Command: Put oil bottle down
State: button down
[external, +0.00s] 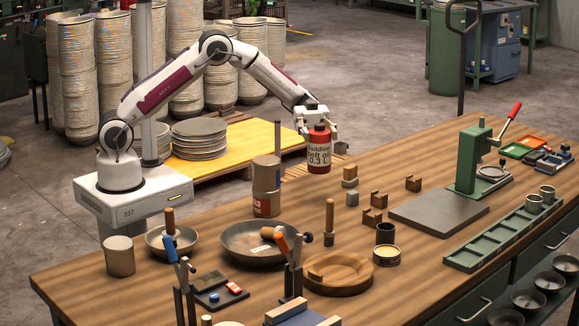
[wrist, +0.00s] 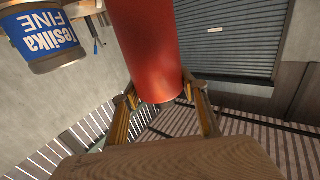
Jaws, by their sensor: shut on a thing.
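The oil bottle (external: 319,158) is red with a white label reading belt oil 0.3 L. It hangs upright in my gripper (external: 318,128), near the far edge of the workbench in the external view. It seems to be in the air, but its exact height is hard to tell. My gripper is shut around the bottle's upper part. In the wrist view the red bottle body (wrist: 148,50) fills the space between the fingers (wrist: 166,108), with its label out of sight.
Small brown blocks (external: 413,184), a dark pan (external: 258,258) and a grey plate (external: 437,212) are nearby. A blue-labelled tub (wrist: 45,35) shows in the wrist view. Bare wood lies around the blocks.

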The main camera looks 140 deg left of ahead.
jog(key=s+a+y, duration=0.1)
jog(key=s+a, duration=0.3)
jog(key=s, duration=0.1)
jog(key=shift+a+n+t, duration=0.3)
jog(key=shift+a+n, duration=0.1)
notch_tip(320, 180, down, 6)
jog(key=shift+f, duration=0.15)
dwell(0.3)
jog(key=shift+f, duration=1.85)
jog(key=shift+f, duration=0.15)
jog(key=c, duration=1.2)
grip_release()
jog(key=shift+o, duration=0.2)
